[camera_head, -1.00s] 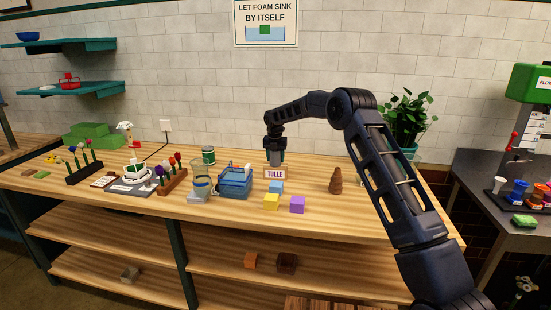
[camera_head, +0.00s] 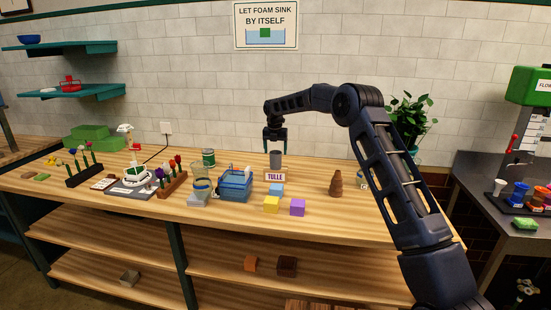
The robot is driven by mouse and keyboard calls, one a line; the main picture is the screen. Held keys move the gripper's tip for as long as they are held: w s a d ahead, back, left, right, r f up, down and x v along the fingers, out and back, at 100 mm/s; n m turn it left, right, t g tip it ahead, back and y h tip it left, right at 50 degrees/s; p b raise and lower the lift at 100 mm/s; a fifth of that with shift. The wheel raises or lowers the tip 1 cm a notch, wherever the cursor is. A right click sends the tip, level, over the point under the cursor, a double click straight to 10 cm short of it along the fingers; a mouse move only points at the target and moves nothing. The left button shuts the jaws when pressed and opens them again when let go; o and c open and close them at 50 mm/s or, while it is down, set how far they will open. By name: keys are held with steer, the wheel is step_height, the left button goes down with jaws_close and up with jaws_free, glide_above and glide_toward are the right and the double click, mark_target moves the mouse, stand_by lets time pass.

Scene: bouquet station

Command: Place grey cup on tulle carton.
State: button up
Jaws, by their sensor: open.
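The grey cup (camera_head: 276,160) stands upright at the tulle carton, which has a "TULLE" label on its front (camera_head: 275,177). The cup appears to rest on the carton's top, whose surface is mostly hidden behind the label and cup. My gripper (camera_head: 275,150) is open, fingers pointing down, just above the cup and apart from it or nearly so.
A blue basket (camera_head: 235,187) and a glass vessel (camera_head: 201,180) stand left of the carton. Blue (camera_head: 276,188), yellow (camera_head: 271,204) and purple (camera_head: 297,207) blocks lie in front. A brown cone-shaped object (camera_head: 336,183) stands to the right, with bare wood between.

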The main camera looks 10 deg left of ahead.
steer(key=r, duration=0.6)
steer(key=shift+s, duration=0.4)
steer(key=s+d+r+m, duration=0.4)
steer(key=d+r, duration=0.2)
steer(key=d, duration=0.2)
steer(key=s+d+r+m, duration=0.3)
steer(key=d+r+m, duration=0.1)
steer(key=d+r, duration=0.35)
steer(key=s+d+r+m+t, duration=0.1)
steer(key=s+d+r+m, duration=0.2)
steer(key=s+d+m, duration=0.35)
steer(key=s+d+r+m+t, duration=0.1)
steer(key=s+d+r+m, duration=0.15)
steer(key=s+d, duration=0.7)
steer(key=s+d+f+m, duration=0.2)
steer(key=s+d+m, duration=0.7)
steer(key=s+d, duration=0.4)
steer(key=s+d+f+m, duration=0.3)
steer(key=s+f+m, duration=0.1)
steer(key=s, duration=0.4)
steer(key=s+d+f+m+t, duration=0.1)
steer(key=s+d+f+m, duration=0.2)
steer(key=s+m, duration=0.3)
steer(key=s+f, duration=0.1)
steer(key=s, duration=0.1)
steer(key=shift+s+d+f, duration=0.25)
steer(key=shift+s, duration=0.15)
